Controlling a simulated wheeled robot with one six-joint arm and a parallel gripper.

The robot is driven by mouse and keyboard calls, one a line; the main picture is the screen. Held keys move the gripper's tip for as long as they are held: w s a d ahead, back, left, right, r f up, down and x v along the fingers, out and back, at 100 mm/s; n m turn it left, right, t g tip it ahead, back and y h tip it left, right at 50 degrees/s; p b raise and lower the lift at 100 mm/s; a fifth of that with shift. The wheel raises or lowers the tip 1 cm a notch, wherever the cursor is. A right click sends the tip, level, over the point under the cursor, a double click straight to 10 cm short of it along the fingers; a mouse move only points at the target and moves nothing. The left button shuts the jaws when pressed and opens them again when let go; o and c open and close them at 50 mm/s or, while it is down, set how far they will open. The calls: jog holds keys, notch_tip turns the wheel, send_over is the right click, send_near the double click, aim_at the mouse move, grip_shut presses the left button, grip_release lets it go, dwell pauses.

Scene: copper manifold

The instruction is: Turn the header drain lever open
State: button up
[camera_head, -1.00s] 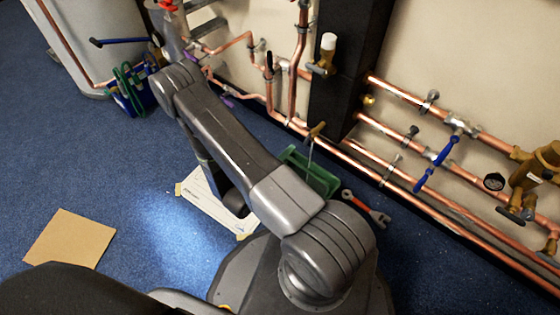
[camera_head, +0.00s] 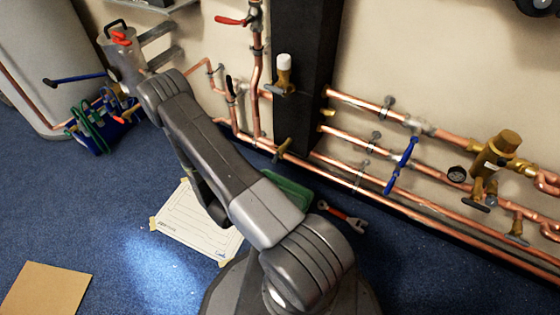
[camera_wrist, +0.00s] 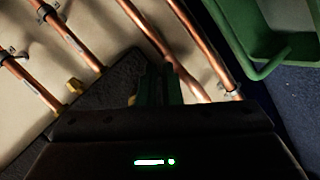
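I cannot tell which handle is the header drain lever. Blue levers (camera_head: 402,165) stand across the pipes on the right. A red lever (camera_head: 232,20) is on the upright pipe at the top, and a black lever (camera_head: 229,86) is left of the column. A brass tee-shaped handle (camera_head: 283,149) is on the lowest pipe at the column's foot. In the wrist view, the fingers of my gripper (camera_wrist: 160,82) are dark and close to copper pipe (camera_wrist: 150,30); I see nothing held, and their gap is unclear.
A green crate (camera_head: 288,187) lies by my arm and shows close at right in the wrist view (camera_wrist: 262,35). A red-ended wrench (camera_head: 342,216), a paper sheet (camera_head: 190,232) and a brown board (camera_head: 45,298) lie on blue carpet. A dark column (camera_head: 300,70) interrupts the wall.

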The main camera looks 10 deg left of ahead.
jog(key=d+f+m+g, duration=0.1)
jog(key=w+d+f+m+g, duration=0.1)
jog(key=m, duration=0.1)
jog(key=d+f+m+g, duration=0.1)
jog(key=shift+w+d+g+y, duration=0.25)
jog(key=shift+w+g+y, duration=0.05)
jog(key=shift+w, duration=0.05)
grip_shut()
jog(key=w+d+f+m+g+y+p, duration=0.15)
jog(key=d+m+g+y, duration=0.35)
jog(key=m, duration=0.6)
jog(key=d+r+m+t+y+p, duration=0.1)
jog(key=d+r+m+y, duration=0.3)
jog(key=r+m+y, duration=0.3)
jog(key=d+r+m+y+p, duration=0.1)
jog(key=d+r+m+y, duration=0.4)
jog(key=r, duration=0.4)
jog(key=b, duration=0.4)
send_near(276, 157)
jog(key=shift+w+a+f, duration=1.35)
jog(key=shift+a+f, duration=0.55)
jog(key=shift+f, duration=0.35)
jog(key=shift+m, duration=0.3)
